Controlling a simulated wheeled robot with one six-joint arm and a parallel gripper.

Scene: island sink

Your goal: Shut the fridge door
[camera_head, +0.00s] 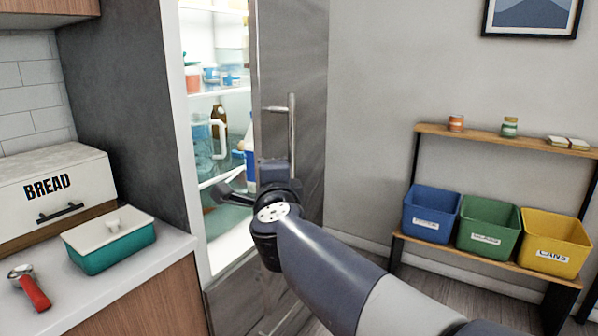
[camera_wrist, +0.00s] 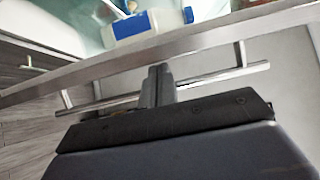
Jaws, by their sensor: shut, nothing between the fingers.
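The grey fridge door (camera_head: 300,60) stands open in the head view, with the lit shelves of the fridge (camera_head: 218,95) showing to its left. A vertical metal handle (camera_head: 291,125) is on the door. My gripper (camera_head: 272,172) is shut and empty, beside the lower part of the handle. In the wrist view my gripper (camera_wrist: 158,75) overlaps the handle bar (camera_wrist: 210,78), with its tips close to the door's edge (camera_wrist: 200,45). I cannot tell whether it touches the door or handle. My arm hides the door's lower part.
A counter (camera_head: 150,270) with a bread box (camera_head: 50,190), a teal dish (camera_head: 110,245) and a red-handled tool (camera_head: 35,290) is at left. A rack with blue (camera_head: 430,212), green (camera_head: 487,228) and yellow bins (camera_head: 553,242) stands right. A blue-labelled jug (camera_wrist: 150,22) is inside the fridge.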

